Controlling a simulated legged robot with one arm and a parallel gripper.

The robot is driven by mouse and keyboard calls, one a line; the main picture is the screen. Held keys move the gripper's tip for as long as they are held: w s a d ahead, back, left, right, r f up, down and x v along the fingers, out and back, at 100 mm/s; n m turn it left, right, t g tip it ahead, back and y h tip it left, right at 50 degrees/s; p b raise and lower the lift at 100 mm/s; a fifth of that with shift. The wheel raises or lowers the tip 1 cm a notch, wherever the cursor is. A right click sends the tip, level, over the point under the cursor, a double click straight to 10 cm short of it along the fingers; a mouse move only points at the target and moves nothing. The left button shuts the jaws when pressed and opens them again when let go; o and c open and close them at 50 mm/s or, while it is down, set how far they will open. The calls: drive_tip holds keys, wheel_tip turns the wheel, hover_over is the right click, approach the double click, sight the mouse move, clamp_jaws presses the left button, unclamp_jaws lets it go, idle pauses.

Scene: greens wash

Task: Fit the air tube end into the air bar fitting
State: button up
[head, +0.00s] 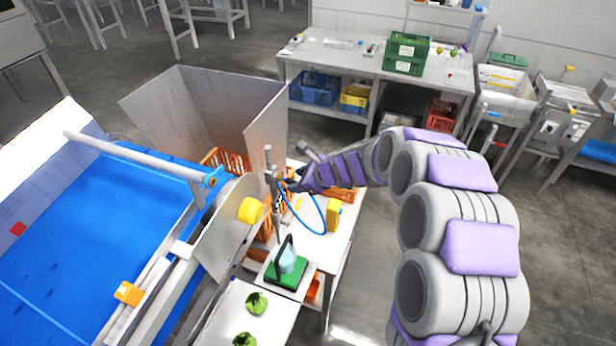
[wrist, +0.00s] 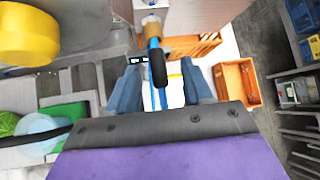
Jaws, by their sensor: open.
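My gripper (wrist: 160,72) is open in the wrist view, with one blue-grey finger on each side of the blue air tube (wrist: 154,98) and clear space beside it. A black sleeve-like piece (wrist: 157,70) lies between the fingertips, close under a brass-coloured fitting (wrist: 157,46) on the pale upright bar (wrist: 150,14). I cannot tell whether the tube end sits inside the fitting or only lines up with it. In the head view my gripper (head: 287,183) is at the grey upright bar (head: 268,160), and the blue tube (head: 324,216) hangs in a loop below it.
A yellow knob (head: 250,211) and the metal side panel of the blue conveyor (head: 90,225) are close at left. A green-based device (head: 288,272) stands on the white table below. Orange crates (wrist: 237,82) lie beyond the gripper. Open floor (head: 385,250) is at right.

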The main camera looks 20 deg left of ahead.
drive_tip(key=shift+x, duration=1.4)
drive_tip(key=shift+s+d+r, duration=0.15)
drive_tip(key=shift+s+r, duration=0.05)
drive_tip(key=shift+r, duration=0.05)
drive_tip(key=c, duration=0.4)
clamp_jaws()
drive_tip(key=shift+d, duration=0.2)
drive_tip(key=shift+d+f, duration=0.1)
drive_tip(key=shift+d, duration=1.4)
drive_tip(key=shift+s+d, duration=0.1)
drive_tip(key=shift+d, duration=0.1)
drive_tip(key=shift+d, duration=0.45)
